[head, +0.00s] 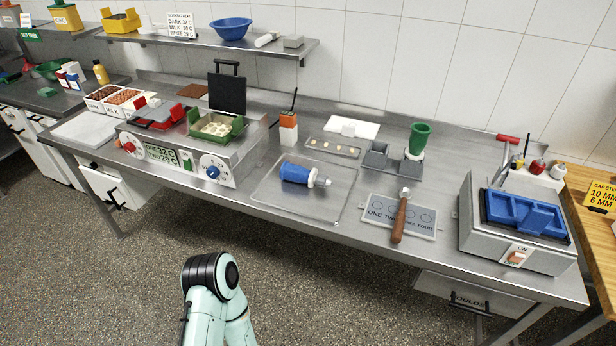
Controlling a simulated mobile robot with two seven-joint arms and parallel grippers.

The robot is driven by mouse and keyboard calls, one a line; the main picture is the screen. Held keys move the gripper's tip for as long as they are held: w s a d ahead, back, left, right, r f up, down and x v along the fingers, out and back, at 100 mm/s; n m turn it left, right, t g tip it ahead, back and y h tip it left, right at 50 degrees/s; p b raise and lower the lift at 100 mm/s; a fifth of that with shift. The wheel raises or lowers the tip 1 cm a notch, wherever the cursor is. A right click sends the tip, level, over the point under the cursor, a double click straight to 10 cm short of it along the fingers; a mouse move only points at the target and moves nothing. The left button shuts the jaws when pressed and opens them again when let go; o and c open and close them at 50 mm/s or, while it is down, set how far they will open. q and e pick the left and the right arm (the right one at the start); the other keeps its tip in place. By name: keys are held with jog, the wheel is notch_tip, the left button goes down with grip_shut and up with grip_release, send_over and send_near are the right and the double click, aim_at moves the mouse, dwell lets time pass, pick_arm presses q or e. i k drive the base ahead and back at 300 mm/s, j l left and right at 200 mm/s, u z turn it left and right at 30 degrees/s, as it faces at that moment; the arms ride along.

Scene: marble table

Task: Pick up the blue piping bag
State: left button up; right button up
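The blue piping bag (296,173) lies on its side on a clear, shallow tray (272,196) on the steel table. Its pale nozzle end points to the right and slightly toward the front edge. Nothing touches it from above. Neither of my grippers shows in the head view. Only a teal and black link of one of my arms shows at the bottom, in front of the table and well apart from the bag.
Left of the bag stands a machine with dials (165,155). To its right are a card with a wooden-handled tool (398,222) and a machine with a blue mould (525,215). Behind are a small tray (333,148), a grey holder (376,156) and a green cone (418,138).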

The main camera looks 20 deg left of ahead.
aim_at(287, 171)
jog(key=u, duration=1.4)
jog(key=i+j+z, duration=0.25)
jog(key=i+j, duration=0.85)
jog(key=j, duration=0.05)
